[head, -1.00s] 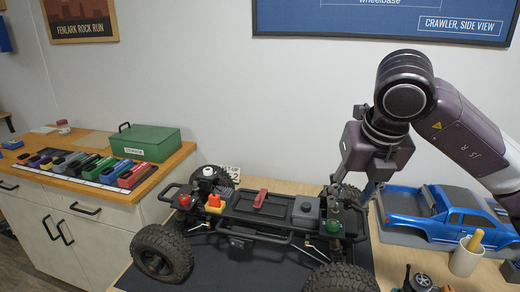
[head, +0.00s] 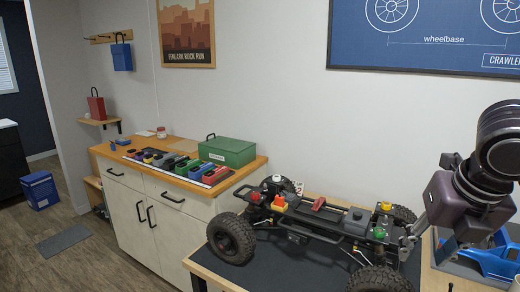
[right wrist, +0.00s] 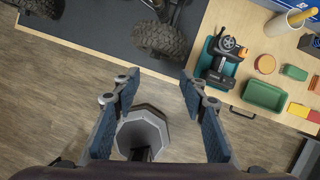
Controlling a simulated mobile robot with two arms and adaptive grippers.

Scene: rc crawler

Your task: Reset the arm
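The crawler chassis (head: 318,222) stands on a dark mat on the workbench, with red, orange, yellow and green parts on it. One of its wheels (right wrist: 160,38) shows at the top of the right wrist view. My right gripper (head: 408,240) is at the right end of the chassis in the head view, fingers pointing down. My left gripper is in neither view.
The blue truck body (head: 497,260) lies behind my right arm. A transmitter (right wrist: 217,62) in a teal tray, a green tray (right wrist: 264,96) and a cup (right wrist: 287,25) stand on the bench. The side cabinet (head: 150,215) carries coloured blocks and a green box (head: 228,151).

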